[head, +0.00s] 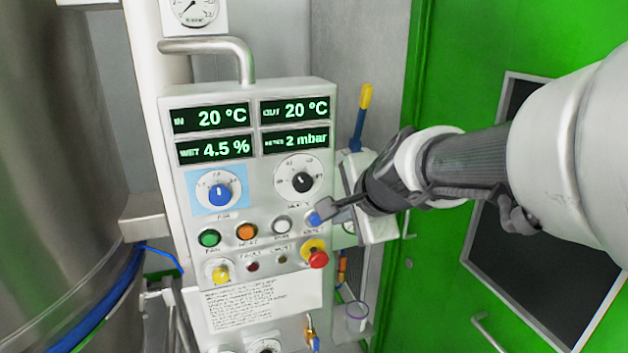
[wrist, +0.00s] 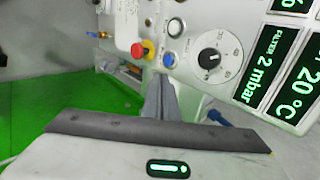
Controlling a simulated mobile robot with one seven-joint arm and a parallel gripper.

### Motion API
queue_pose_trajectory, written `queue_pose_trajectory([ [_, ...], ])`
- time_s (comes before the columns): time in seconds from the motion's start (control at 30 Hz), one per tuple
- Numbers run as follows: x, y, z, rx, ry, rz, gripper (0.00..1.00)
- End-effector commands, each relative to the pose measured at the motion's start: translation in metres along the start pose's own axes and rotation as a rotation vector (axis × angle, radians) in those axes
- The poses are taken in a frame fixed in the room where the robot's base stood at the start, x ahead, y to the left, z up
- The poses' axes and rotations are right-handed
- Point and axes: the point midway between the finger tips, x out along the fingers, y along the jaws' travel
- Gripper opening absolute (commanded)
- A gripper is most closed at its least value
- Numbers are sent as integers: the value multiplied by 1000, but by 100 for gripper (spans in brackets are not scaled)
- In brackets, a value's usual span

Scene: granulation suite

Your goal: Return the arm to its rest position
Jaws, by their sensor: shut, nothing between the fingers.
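My arm reaches in from the right in the head view, in front of the control panel. My gripper (head: 322,211) is shut and empty, with its fingertips at the blue button (head: 313,219) in the row of buttons. In the wrist view the closed fingers (wrist: 163,82) point at the same blue button (wrist: 169,60). I cannot tell whether they touch it. The control panel (head: 250,185) shows 20 °C twice, 4.5 % and 2 mbar. Its blue knob (head: 220,194) and black knob (head: 301,181) sit above the buttons.
A red emergency button (head: 317,259) is just below the gripper. A green door (head: 460,60) with a dark window stands behind my arm at the right. A large steel vessel (head: 55,150) fills the left. A blue and yellow handle (head: 362,115) stands beside the panel.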

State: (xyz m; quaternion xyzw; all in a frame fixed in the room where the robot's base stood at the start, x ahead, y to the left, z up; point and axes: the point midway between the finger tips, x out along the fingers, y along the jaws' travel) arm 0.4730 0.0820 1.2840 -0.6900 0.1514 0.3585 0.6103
Motion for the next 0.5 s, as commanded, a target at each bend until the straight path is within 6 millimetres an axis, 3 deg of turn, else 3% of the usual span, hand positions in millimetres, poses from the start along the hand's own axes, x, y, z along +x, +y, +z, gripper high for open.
queue_pose_trajectory([
  [0.1, -8, 1, 2, -49, -1, 7, 0],
  [0.2, -39, 13, 8, -262, -7, 50, 0],
  [0.27, -66, 28, 10, -456, -15, 96, 0],
  [0.4, -126, 78, 4, -907, -46, 236, 0],
  [0.5, -156, 108, -5, -1134, -72, 322, 0],
])
